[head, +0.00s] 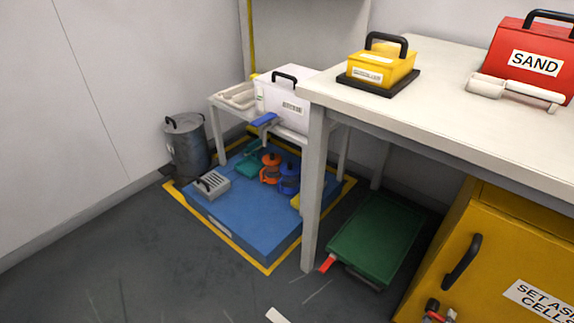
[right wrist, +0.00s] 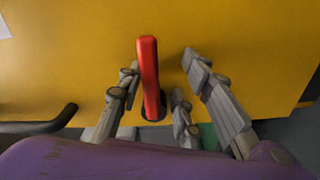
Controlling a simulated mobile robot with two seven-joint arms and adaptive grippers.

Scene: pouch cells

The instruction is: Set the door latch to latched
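The yellow cabinet (head: 500,240) at the lower right of the head view carries a black door handle (head: 462,262). The red latch lever (right wrist: 150,75) stands out from a dark round base on the yellow door in the right wrist view. It also shows small at the bottom edge of the head view, partly hidden among grey parts. My right gripper (right wrist: 165,65) is open, with its fingers on both sides of the lever. The lever lies nearer the left finger; I cannot tell whether they touch. My left gripper is in neither view.
A white-topped table (head: 450,95) stands above the cabinet, bearing a yellow case (head: 382,66) and a red SAND box (head: 535,55). A green tray (head: 375,240) lies on the floor beside the cabinet. A blue platform (head: 255,215) stands further left. Open floor lies at front left.

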